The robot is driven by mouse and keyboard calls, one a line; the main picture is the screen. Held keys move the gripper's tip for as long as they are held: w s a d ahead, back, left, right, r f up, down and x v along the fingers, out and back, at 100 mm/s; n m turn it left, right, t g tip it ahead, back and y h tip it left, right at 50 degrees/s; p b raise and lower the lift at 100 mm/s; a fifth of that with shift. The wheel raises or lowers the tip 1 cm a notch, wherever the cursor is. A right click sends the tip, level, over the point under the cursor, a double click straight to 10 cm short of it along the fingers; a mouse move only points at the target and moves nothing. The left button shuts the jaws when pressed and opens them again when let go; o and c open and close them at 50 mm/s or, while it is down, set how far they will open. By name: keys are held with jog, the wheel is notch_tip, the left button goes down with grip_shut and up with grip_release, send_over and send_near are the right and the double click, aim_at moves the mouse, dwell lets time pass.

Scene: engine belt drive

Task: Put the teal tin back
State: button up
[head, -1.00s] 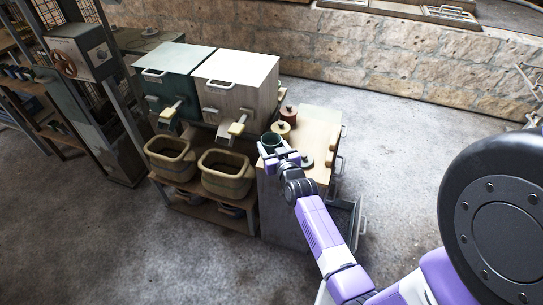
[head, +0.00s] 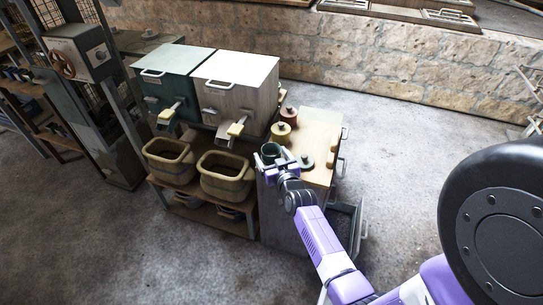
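The teal tin (head: 270,149) is a small dark teal cylinder with its open top showing, upright at the near left corner of the cabinet top. My gripper (head: 272,166) is at its near side, with fingers around its lower part, and appears shut on it. The fingers hide the tin's base, so I cannot tell whether it touches the cabinet top. A grey-green round lid with a knob (head: 306,160) lies to the right of the tin.
A yellow lidded tin (head: 281,133) and a red lidded tin (head: 289,115) stand behind on the wooden cabinet top (head: 318,130). A white bin (head: 237,85) and a green bin (head: 172,80) stand left, above tan tubs (head: 226,176). A drawer (head: 346,222) stands open at right.

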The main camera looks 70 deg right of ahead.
jog(key=shift+r, duration=0.2)
jog(key=s+a+r+n+t+y, duration=0.15)
jog(key=s+a, duration=0.25)
jog(key=a, duration=0.6)
jog(key=s+a+r+n+y+p, duration=0.15)
jog(key=s+a, duration=0.25)
jog(key=a, duration=0.5)
jog(key=s+a+r+n+t+y, duration=0.15)
jog(key=s+a, duration=0.25)
jog(key=a, duration=0.6)
jog(key=s+a+r+n+t+y, duration=0.1)
jog(key=s+a+r+n+y, duration=0.4)
jog(key=s+a+r, duration=0.5)
jog(key=a+r+y, duration=0.2)
jog(key=a+r, duration=0.1)
jog(key=shift+s+a, duration=0.3)
jog(key=shift+s, duration=0.05)
jog(key=shift+r, duration=0.1)
